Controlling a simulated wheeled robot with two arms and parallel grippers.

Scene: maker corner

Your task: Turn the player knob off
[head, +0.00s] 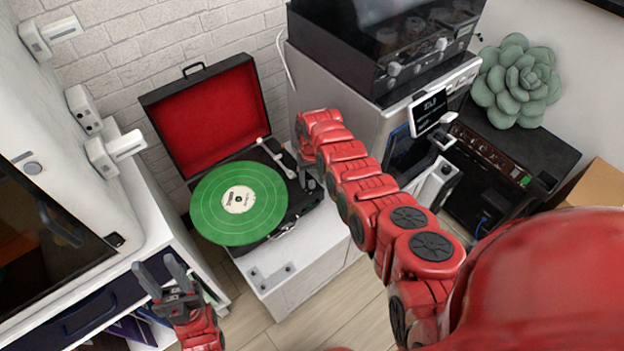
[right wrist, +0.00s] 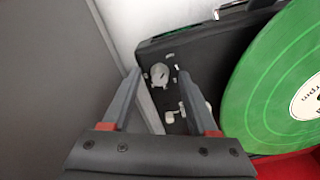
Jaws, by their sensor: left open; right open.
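The record player (head: 283,215) is an open black case with a red-lined lid and a green record (head: 215,215) on it. In the right wrist view, a small round silver knob (right wrist: 160,74) sits on the black deck (right wrist: 200,42). My right gripper (right wrist: 158,74) is open, with the knob seen between its fingertips; I cannot tell whether they touch it. In the head view my right gripper (head: 311,183) is over the player's right side, and the knob cannot be made out there. My left gripper (head: 157,268) is open and empty at the lower left, away from the player.
The player stands on a white cabinet (head: 300,275). The tonearm (head: 275,158) lies near the right gripper. A white machine (head: 75,190) stands at the left. At the right are a grey cabinet with a black device (head: 385,50), and a succulent (head: 517,80) on a black amplifier.

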